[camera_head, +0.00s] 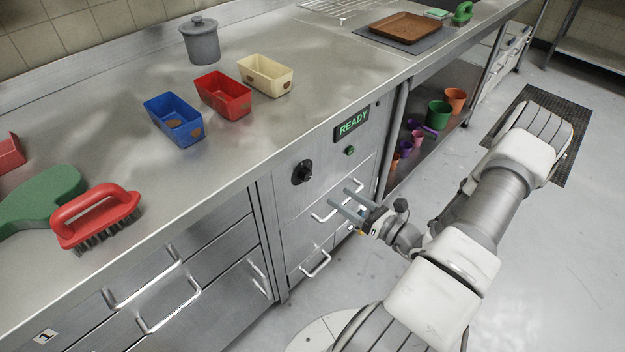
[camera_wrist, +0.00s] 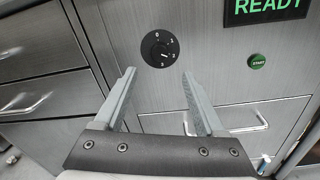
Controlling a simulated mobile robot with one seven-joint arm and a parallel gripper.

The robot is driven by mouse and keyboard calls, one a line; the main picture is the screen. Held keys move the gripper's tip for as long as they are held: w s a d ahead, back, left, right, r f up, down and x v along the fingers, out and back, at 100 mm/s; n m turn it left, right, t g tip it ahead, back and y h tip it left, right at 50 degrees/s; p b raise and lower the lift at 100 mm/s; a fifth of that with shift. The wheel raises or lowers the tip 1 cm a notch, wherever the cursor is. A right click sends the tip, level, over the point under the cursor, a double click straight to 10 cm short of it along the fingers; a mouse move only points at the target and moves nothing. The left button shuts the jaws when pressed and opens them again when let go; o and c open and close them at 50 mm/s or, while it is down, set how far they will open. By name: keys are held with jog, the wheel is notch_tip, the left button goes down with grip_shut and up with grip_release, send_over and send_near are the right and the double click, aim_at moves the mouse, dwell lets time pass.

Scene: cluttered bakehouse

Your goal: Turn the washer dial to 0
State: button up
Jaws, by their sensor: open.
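The washer dial is a round black knob (camera_head: 302,172) on the steel front panel below the counter edge. In the wrist view the dial (camera_wrist: 160,47) shows white numbers around it, with 0 at the top and others down the right side.
A lit READY display (camera_head: 352,122) and a green START button (camera_wrist: 257,61) are right of the dial. Drawer handles (camera_head: 325,212) stick out below. The counter holds blue (camera_head: 174,120), red (camera_head: 223,95) and cream bins (camera_head: 265,75) and a red brush (camera_head: 95,212). Floor to the right is mostly clear.

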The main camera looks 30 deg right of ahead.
aim_at(308, 176)
jog(key=b+x, duration=0.1)
jog(key=x, duration=1)
grip_shut()
